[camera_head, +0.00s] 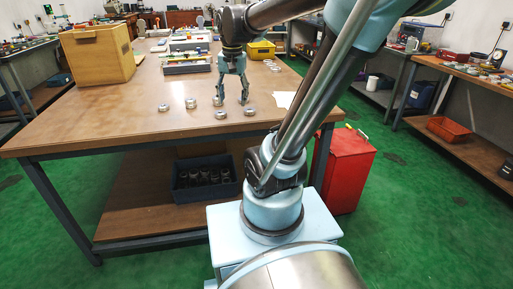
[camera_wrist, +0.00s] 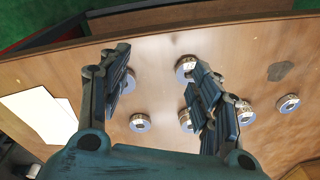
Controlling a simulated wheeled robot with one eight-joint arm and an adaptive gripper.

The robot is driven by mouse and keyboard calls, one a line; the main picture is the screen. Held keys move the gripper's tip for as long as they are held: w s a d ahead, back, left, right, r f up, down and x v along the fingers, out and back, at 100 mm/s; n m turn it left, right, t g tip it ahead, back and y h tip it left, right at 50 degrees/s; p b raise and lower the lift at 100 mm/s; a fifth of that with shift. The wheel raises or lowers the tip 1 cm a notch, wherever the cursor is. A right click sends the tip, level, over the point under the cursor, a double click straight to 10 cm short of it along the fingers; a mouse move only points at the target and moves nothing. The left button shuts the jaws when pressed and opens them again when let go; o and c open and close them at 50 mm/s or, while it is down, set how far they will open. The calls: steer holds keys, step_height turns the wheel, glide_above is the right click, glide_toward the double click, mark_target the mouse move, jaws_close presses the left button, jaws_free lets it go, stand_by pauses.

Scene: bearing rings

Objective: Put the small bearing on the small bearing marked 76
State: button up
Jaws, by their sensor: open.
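Several metal bearing rings lie on the wooden table (camera_head: 120,131). In the wrist view they are one near the table edge (camera_wrist: 186,66), one by the left finger (camera_wrist: 129,82), one below it (camera_wrist: 140,123), one partly behind the right finger (camera_wrist: 185,121), and two at the right (camera_wrist: 244,115) (camera_wrist: 288,103). Rings also show in the head view (camera_head: 163,107) (camera_head: 190,102) (camera_head: 220,115) (camera_head: 250,111). Their markings are too small to read, so I cannot tell which is 76. My gripper (camera_head: 231,101) points down among the rings, open and empty, also in the wrist view (camera_wrist: 160,68).
A cardboard-coloured box (camera_head: 98,55) stands at the table's left. White paper (camera_head: 284,99) lies right of the rings. A yellow bin (camera_head: 261,50) and trays are farther back. A red cabinet (camera_head: 342,170) stands beside the table. The front left tabletop is clear.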

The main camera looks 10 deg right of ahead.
steer(key=s+d+f+n, duration=0.2)
steer(key=s+f, duration=0.5)
steer(key=s+d+f+n+t, duration=0.1)
steer(key=s+d+f+n, duration=0.1)
steer(key=s+f, duration=0.5)
steer(key=shift+d+n, duration=0.4)
steer(key=shift+d, duration=0.35)
